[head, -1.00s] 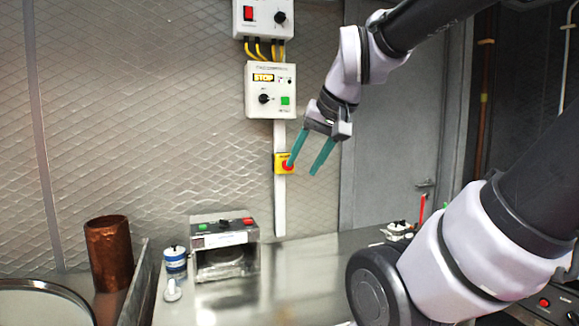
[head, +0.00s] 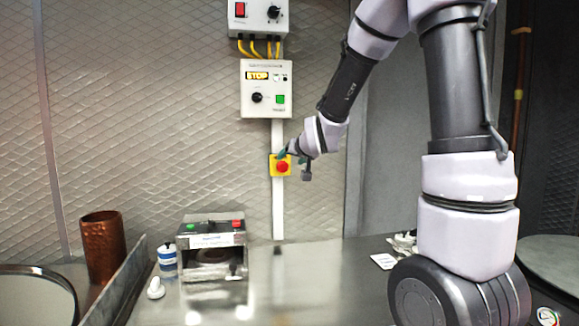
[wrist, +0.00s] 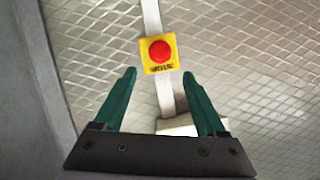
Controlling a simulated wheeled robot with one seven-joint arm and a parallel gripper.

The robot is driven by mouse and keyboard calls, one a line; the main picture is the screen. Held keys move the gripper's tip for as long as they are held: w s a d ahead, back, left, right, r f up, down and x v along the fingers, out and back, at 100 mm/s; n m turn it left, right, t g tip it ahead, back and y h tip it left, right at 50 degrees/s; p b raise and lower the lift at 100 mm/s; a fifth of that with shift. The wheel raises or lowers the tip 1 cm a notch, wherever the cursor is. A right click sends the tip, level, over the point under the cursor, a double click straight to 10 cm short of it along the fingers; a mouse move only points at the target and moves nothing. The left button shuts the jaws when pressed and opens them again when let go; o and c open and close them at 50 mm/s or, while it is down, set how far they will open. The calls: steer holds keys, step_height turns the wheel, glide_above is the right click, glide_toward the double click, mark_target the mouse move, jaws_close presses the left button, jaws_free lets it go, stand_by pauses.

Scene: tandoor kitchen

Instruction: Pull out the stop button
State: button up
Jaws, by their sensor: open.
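The stop button is a red round knob (head: 282,167) on a yellow square plate (head: 272,160), fixed to a white vertical strip on the wall below the control box. In the wrist view the red knob (wrist: 160,51) and yellow plate (wrist: 149,66) sit ahead of my fingertips, roughly midway between them. My gripper (head: 293,163) is beside the button in the head view; its green fingers are seen nearly end-on there. In the wrist view my gripper (wrist: 158,76) is open with nothing between its fingers, apart from the button.
A white control box (head: 268,102) with a lit STOP display hangs above the button, and another box (head: 257,14) above that. Below are a steel counter (head: 300,280), a small machine (head: 211,243), a blue-white jar (head: 167,257) and a copper cylinder (head: 103,248). The wall around the button is clear.

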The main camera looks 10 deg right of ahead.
mark_target(284, 164)
steer(key=x, duration=1)
jaws_close()
